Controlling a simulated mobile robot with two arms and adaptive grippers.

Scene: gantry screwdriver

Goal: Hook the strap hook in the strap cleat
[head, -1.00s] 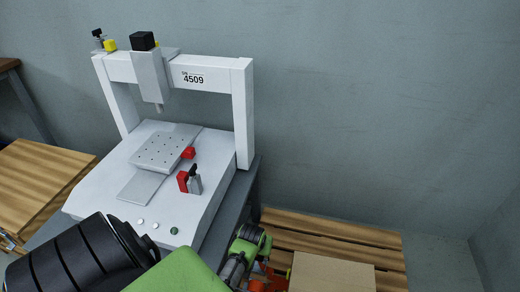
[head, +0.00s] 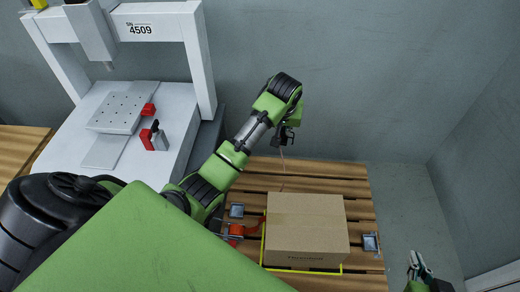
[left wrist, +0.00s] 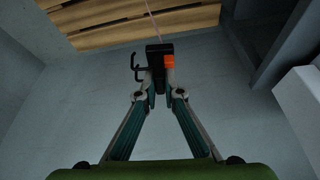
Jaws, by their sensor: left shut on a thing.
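My left gripper (head: 289,133) is raised in front of the back wall, above and behind the box. In the left wrist view its fingers are shut on the black strap hook (left wrist: 136,69), which has an orange part beside it. A thin strap (left wrist: 151,16) runs from the hook to the pallet side. A grey metal strap cleat (head: 370,242) is on the pallet right of the box, well apart from the hook. A similar metal fitting (head: 237,211) is left of the box. My right gripper (head: 419,266) is low at the right; its jaw opening is unclear.
A cardboard box (head: 305,229) stands on the wooden pallet (head: 352,187), with yellow edging at its base. An orange strap device (head: 238,230) lies left of it. The white gantry screwdriver machine (head: 160,105) stands at the left. Floor right of the pallet is clear.

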